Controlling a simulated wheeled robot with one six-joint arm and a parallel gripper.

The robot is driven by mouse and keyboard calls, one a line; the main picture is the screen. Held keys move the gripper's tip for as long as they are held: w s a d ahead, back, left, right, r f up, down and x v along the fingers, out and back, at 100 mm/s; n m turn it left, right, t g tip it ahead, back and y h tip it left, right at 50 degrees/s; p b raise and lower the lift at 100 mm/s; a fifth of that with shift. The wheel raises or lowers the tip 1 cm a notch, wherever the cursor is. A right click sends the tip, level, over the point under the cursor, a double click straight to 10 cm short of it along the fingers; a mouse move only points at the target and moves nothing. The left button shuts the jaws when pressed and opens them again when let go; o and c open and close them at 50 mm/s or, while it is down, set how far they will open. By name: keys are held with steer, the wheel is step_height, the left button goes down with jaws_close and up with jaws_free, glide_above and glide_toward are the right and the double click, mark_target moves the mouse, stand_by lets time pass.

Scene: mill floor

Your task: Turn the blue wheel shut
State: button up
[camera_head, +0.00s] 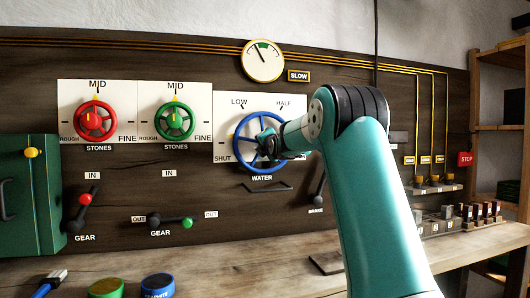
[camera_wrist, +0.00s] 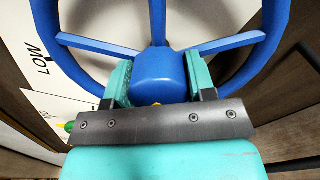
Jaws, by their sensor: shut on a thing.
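The blue wheel (camera_head: 236,139) is mounted on the wall panel above the WATER label. Its white plate (camera_head: 224,122) reads SHUT at lower left, LOW at upper left and HALF at upper right. My gripper (camera_head: 268,146) is at the wheel's centre, and my arm hides part of the wheel's right side. In the wrist view, the teal fingers of my gripper (camera_wrist: 158,82) are on both sides of the square blue hub (camera_wrist: 157,70) and closed on it. A small yellow mark shows at the hub's lower edge. Where the wheel points cannot be told.
Red (camera_head: 95,121) and green (camera_head: 174,121) STONES wheels are to the left. Below are a red-knobbed gear lever (camera_head: 85,199), a green-knobbed lever (camera_head: 187,222) and the brake lever (camera_head: 319,193). A gauge (camera_head: 263,61) hangs above. The bench (camera_head: 240,265) front is mostly clear.

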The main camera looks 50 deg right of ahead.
steer(key=shift+f+n+b, duration=0.1)
steer(key=shift+n+b, duration=0.5)
steer(key=shift+n, duration=0.5)
steer(key=o, duration=0.9)
steer(key=b+v, duration=0.3)
steer(key=v, duration=1.4)
steer(key=shift+s, duration=0.1)
